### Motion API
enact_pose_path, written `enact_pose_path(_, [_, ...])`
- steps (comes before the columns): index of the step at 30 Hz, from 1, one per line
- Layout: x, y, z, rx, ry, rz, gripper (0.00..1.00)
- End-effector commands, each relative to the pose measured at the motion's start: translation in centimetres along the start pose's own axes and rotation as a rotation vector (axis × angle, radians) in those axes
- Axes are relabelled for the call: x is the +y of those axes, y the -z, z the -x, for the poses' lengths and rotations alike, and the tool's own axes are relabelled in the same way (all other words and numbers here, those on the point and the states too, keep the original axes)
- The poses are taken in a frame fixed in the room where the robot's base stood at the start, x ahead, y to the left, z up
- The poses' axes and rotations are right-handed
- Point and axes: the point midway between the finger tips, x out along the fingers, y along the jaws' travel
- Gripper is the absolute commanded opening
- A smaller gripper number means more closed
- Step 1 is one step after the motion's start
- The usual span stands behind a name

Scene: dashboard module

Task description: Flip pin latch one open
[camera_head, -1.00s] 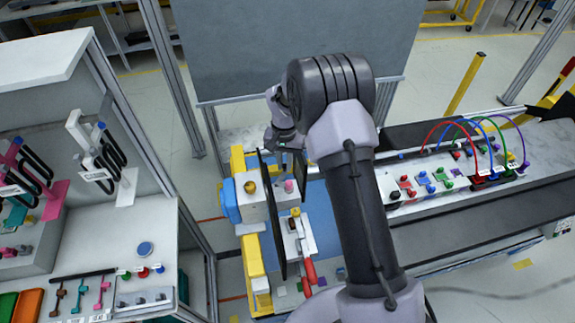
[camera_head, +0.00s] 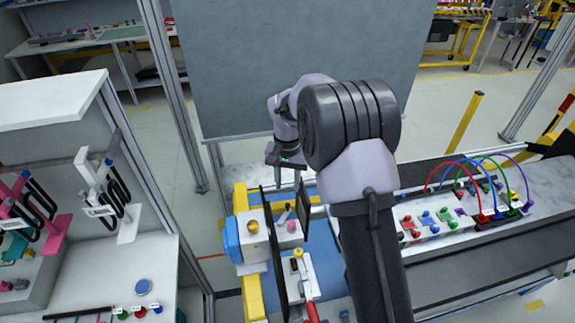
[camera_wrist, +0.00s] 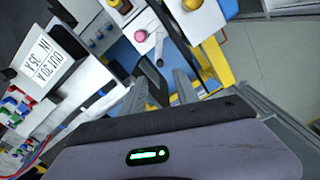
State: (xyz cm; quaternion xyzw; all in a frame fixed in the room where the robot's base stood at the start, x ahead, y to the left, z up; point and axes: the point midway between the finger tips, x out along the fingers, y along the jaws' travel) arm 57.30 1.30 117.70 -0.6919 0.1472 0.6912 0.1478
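The dashboard module is a white box (camera_head: 254,228) with a yellow knob (camera_head: 252,226), a pink button (camera_head: 291,226) and a short dark grey pin-like lever (camera_head: 284,213) that leans beside the button. No readable label shows which part is pin latch one. In the wrist view the dark lever (camera_wrist: 152,70) stands just beyond my fingers, near the pink button (camera_wrist: 141,36). My gripper (camera_head: 284,180) is above and behind the lever, apart from it. In the wrist view its two fingers (camera_wrist: 160,90) are spread, with nothing held between them.
A thin black panel (camera_head: 270,250) stands upright through the module. A white block with a red-handled lever (camera_head: 309,300) is in front. A connector board with coloured cables (camera_head: 440,218) lies to the right. A white shelf unit (camera_head: 60,130) stands at the left.

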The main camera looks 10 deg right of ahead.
Motion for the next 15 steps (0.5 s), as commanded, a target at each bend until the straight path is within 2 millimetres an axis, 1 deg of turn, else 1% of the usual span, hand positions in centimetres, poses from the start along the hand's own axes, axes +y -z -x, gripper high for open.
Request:
enact_pose_path(1, [0.0, 0.1, 1.7, 0.004, 0.001, -0.001, 0.37])
enact_pose_path(3, [0.0, 0.1, 3.7, 0.003, 0.001, 0.0, 0.37])
enact_pose_path(6, [0.0, 0.1, 5.9, 0.003, 0.001, 0.0, 0.37])
enact_pose_path(10, [0.0, 0.0, 7.6, 0.001, 0.001, 0.0, 0.37])
enact_pose_path(15, [0.0, 0.0, 8.1, 0.001, 0.0, 0.0, 0.37])
